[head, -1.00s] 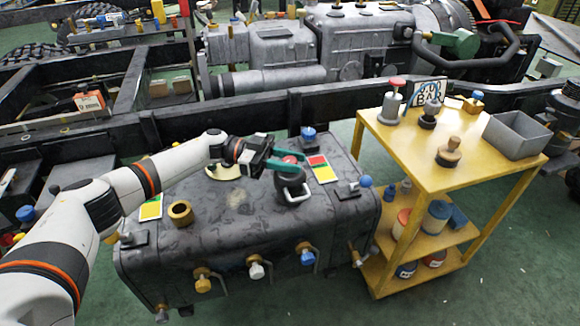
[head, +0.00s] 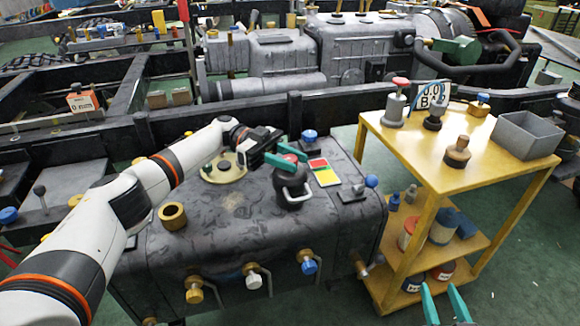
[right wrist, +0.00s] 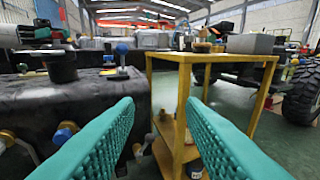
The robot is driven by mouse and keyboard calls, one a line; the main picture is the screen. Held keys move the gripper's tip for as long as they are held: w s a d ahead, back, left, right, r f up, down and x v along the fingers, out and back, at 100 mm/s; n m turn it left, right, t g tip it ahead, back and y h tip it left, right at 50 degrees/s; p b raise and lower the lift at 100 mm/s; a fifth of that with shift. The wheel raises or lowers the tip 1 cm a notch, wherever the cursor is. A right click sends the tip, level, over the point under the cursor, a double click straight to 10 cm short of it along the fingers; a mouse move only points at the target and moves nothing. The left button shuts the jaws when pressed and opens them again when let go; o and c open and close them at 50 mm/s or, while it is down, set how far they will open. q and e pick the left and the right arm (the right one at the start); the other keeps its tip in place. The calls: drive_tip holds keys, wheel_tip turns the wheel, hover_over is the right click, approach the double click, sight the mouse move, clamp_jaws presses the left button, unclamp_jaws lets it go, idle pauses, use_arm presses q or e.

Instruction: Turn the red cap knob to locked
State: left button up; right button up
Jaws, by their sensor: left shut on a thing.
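The red cap knob (head: 289,157) sits on a dark round neck (head: 291,181) with a pale wire loop, on top of the dark grey tank (head: 225,225). My left gripper (head: 287,160) reaches in from the left and is shut on the red cap, its teal fingers hiding much of it. A red and yellow card (head: 324,172) lies just right of the neck. The cap's exact angle cannot be told. My right gripper (head: 444,295) is open and empty, low in front of the yellow cart; its spread fingers also show in the right wrist view (right wrist: 160,105).
The yellow cart (head: 440,170) stands right of the tank, carrying a grey bin (head: 525,135) and several knobbed parts. Blue-knobbed fittings (head: 310,135) and a brass ring (head: 173,215) are on the tank. Valves (head: 194,289) line its front. Green floor lies open at lower right.

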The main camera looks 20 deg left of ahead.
use_arm(q)
drive_tip(key=shift+m+g+y+b, duration=0.3)
drive_tip(key=shift+m+g+b, duration=0.3)
drive_tip(key=shift+g+b, duration=0.4)
use_arm(e)
wheel_tip(320, 180, up, 10)
drive_tip(key=s+a+t+y, duration=0.1)
drive_tip(key=s+t+y, duration=0.1)
drive_tip(key=t, duration=0.5)
drive_tip(key=shift+y, duration=0.3)
use_arm(q)
drive_tip(key=o, duration=1)
use_arm(e)
drive_tip(key=shift+a, duration=0.1)
